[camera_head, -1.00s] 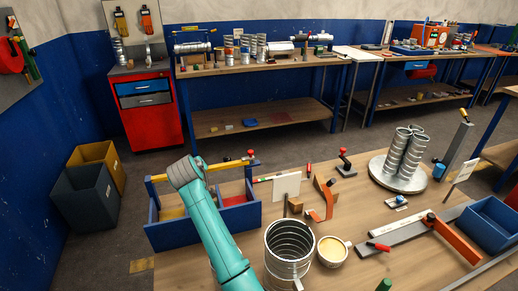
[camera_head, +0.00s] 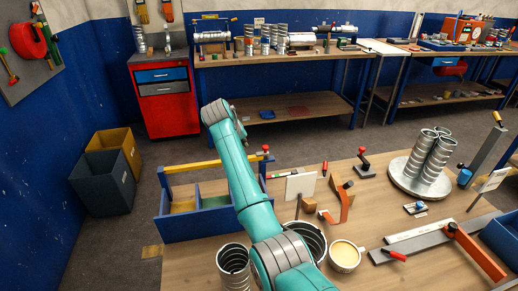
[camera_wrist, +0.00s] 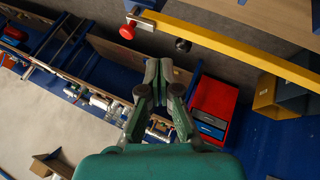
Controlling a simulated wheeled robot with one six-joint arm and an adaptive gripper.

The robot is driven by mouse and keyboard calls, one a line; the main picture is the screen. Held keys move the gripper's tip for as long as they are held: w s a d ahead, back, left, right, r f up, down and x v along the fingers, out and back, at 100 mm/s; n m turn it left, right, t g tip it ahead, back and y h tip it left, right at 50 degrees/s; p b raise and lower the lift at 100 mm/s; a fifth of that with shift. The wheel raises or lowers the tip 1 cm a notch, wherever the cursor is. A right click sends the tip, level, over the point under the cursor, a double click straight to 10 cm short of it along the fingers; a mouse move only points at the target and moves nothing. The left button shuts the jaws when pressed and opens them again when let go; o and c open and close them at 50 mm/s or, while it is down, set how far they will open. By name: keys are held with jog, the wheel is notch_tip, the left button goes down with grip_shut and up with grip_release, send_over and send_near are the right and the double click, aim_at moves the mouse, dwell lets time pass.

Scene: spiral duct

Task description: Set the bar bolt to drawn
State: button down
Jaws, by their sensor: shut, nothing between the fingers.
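A blue open box (camera_head: 200,222) with compartments stands at the bench's left edge in the head view. A yellow bar (camera_head: 190,164) runs across its top, with a red knob (camera_head: 265,148) at the right end. This looks like the bar bolt, but I cannot be sure. In the wrist view the yellow bar (camera_wrist: 225,47) crosses the upper right, with the red knob (camera_wrist: 127,31) and a dark round knob (camera_wrist: 183,45) near it. My gripper (camera_wrist: 165,68) is shut and empty, apart from the bar. In the head view my arm hides part of the box.
A white panel (camera_head: 300,186), a ribbed metal can (camera_head: 233,268) and a cream-filled cup (camera_head: 345,255) stand near my arm. A red-knobbed black fixture (camera_head: 365,166) and clustered ducts (camera_head: 430,160) are farther right. Floor is open beyond the bench, before the red cabinet (camera_head: 163,100).

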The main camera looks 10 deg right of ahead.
send_near(259, 153)
notch_tip(259, 153, down, 4)
jog(key=w, duration=0.2)
jog(key=shift+w+d, duration=0.25)
jog(key=shift+d, duration=0.55)
jog(key=shift+w+d, duration=0.2)
jog(key=shift+d, duration=0.45)
jog(key=d, duration=0.4)
